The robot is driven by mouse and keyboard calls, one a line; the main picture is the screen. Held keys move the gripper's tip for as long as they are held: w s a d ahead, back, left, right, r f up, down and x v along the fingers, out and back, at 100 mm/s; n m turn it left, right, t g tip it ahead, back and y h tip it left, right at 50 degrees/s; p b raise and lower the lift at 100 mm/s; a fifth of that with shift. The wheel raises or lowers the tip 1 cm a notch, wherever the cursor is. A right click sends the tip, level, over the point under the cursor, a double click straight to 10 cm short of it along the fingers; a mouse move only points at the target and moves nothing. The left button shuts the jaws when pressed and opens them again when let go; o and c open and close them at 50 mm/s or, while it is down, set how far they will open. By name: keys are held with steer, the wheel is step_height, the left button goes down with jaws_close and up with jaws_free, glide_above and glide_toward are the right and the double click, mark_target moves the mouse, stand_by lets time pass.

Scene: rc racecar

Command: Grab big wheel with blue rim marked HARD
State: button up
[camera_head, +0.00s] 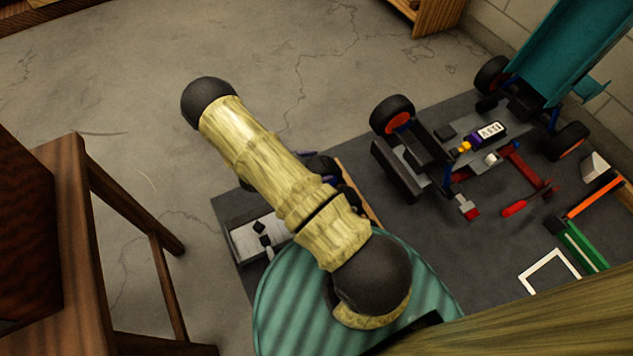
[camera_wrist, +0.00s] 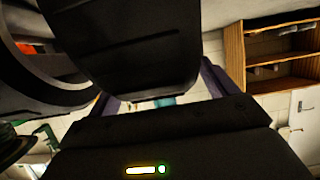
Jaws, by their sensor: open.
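No blue rim and no HARD marking shows in either view. In the wrist view, a big black tyre (camera_wrist: 130,45) fills the space in front of my gripper (camera_wrist: 160,92), seen on its tread. The purple fingers are apart, one on each side of the tyre; whether they touch it I cannot tell. A second black tyre (camera_wrist: 28,85) with a grey inner edge is at the left of that view. In the head view, my arm mostly hides my gripper (camera_head: 330,180) and the dark round shapes beside it, near the table's far left edge.
A partly built car chassis with red-rimmed wheels (camera_head: 391,115) stands on the dark table (camera_head: 335,260). A red-handled tool (camera_head: 514,208), a green-and-orange item (camera_head: 583,245) and a white frame (camera_head: 548,270) lie at right. A wooden chair (camera_head: 75,220) stands left. A white tray (camera_head: 248,240) is left of my arm.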

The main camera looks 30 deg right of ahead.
stand_by(0.4)
steer(key=c, duration=1.8)
steer(key=shift+o, duration=0.2)
steer(key=shift+r, duration=0.2)
step_height(320, 180, up, 10)
steer(key=p, duration=0.6)
steer(key=shift+f+p, duration=0.15)
steer(key=shift+p, duration=0.25)
